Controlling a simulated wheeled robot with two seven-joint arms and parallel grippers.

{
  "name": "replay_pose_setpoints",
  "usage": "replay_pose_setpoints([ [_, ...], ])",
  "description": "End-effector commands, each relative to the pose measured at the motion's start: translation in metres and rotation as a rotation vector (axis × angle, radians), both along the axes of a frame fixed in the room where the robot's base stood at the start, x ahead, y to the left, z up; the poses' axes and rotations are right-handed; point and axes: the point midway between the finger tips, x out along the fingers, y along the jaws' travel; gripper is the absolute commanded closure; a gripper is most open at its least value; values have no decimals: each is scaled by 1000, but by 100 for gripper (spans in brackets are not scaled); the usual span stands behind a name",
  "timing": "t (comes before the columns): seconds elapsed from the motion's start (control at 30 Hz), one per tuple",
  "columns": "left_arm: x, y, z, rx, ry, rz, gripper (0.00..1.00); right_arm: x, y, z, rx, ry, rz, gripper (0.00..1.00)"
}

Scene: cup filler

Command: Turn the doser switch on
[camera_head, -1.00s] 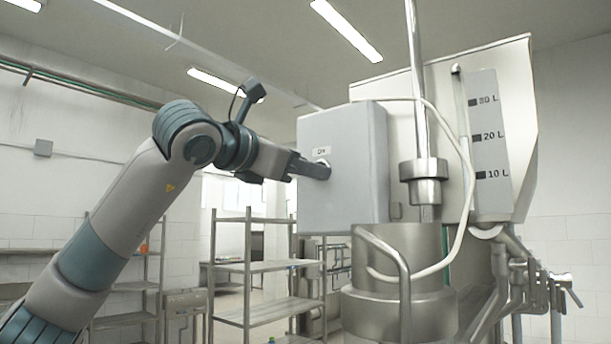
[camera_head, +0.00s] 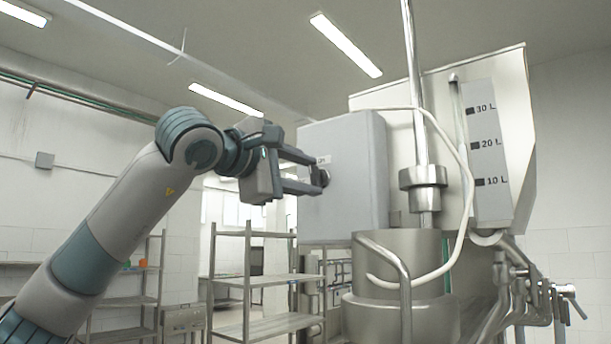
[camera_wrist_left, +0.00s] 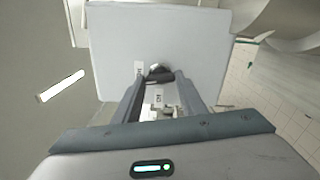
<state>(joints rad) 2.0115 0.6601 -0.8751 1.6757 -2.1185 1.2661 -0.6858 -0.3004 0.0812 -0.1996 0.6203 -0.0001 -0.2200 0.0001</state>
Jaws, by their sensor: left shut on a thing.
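The doser's grey control box (camera_head: 345,175) is mounted in front of the large hopper. On its left face is a dark rotary switch (camera_head: 322,177) with a small label above it. My left gripper (camera_head: 315,174) is at that face, its two fingers one above the other in the head view and shut on the switch knob. In the left wrist view the dark knob (camera_wrist_left: 158,73) sits between the fingertips (camera_wrist_left: 157,78), partly hidden by them. Small labels lie beside it on the box face (camera_wrist_left: 150,35). My right gripper is not in view.
The hopper (camera_head: 440,90) with its litre scale stands behind the box. A steel cylinder with a curved handle (camera_head: 385,260) and a white hose are close below and right. Metal shelves (camera_head: 265,285) stand at the back left.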

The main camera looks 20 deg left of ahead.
Motion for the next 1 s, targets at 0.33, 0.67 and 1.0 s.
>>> replay_pose_setpoints([
  [0.33,0,-1,-1,176,-62,-1,85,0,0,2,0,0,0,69],
  [0.67,0,-1,-1,210,-73,-2,85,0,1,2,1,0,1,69],
  [1.0,0,-1,-2,209,-73,-2,44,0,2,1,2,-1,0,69],
])
